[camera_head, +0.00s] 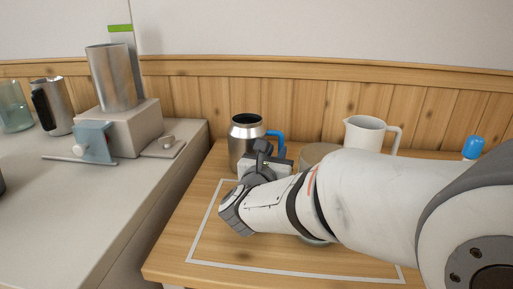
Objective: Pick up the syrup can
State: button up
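A shiny steel can (241,133) with a dark open mouth and a blue handle (278,139) on its right stands upright near the back of the wooden table (170,250); it looks like the syrup can, though I see no label. My gripper (265,155) is right in front of it and hides its lower right part. The gripper points away from the camera, and its fingertips are hard to make out. I cannot tell whether they touch the can or its handle.
A white jug (365,134) and a blue-capped container (473,148) stand at the back right. A round tan thing (318,153) is partly behind my arm. A grey counter at left holds a metal cylinder (112,80), a steel jar (52,108) and a glass jar (14,108).

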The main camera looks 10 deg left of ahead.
aim_at(280, 147)
jog(key=x, duration=0.4)
jog(key=shift+d+f, duration=0.15)
jog(key=shift+f, duration=0.05)
jog(key=shift+c, duration=0.3)
grip_shut()
dwell(0.6)
jog(key=shift+r, duration=0.15)
